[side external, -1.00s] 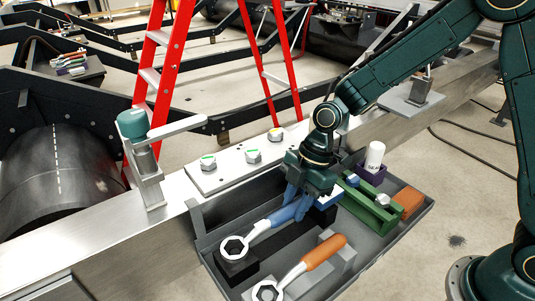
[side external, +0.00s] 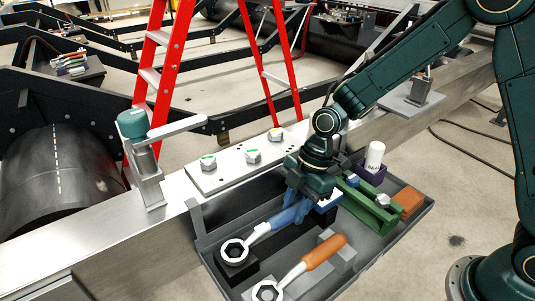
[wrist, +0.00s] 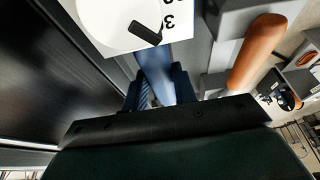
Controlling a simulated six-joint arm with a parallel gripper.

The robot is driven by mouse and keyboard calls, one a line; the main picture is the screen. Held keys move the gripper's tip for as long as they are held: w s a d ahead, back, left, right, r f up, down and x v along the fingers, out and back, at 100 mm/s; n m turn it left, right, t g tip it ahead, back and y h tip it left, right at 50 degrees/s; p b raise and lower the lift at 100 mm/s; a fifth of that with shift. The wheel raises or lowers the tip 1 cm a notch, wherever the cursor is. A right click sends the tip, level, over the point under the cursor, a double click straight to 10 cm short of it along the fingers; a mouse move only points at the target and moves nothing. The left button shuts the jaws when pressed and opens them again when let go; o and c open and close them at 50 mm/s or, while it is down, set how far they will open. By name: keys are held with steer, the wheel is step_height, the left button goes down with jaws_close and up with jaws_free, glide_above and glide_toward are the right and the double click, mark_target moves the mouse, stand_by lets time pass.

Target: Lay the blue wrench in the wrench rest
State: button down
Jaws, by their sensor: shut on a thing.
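The blue wrench has a blue handle (side external: 289,215) and a silver ring head (side external: 234,251). My gripper (side external: 296,200) is shut on the handle, which also shows between the fingers in the wrist view (wrist: 156,76). The wrench lies nearly level over the wrench rest, whose black end block (side external: 238,270) is below the ring head. The head looks very close to the block or touching it; I cannot tell which. The part of the rest under my gripper is hidden.
An orange-handled wrench (side external: 325,249) lies on grey blocks beside it in the grey tray (side external: 375,254). A green holder (side external: 366,209), an orange block (side external: 407,203) and a purple cup with a white bottle (side external: 375,156) stand right. A plate with several hex nuts (side external: 229,168) is behind.

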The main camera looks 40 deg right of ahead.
steer(key=shift+f, duration=0.25)
steer(key=c, duration=1)
jaws_free()
steer(key=shift+c, duration=0.2)
steer(key=v, duration=1.4)
steer(key=shift+f, duration=0.1)
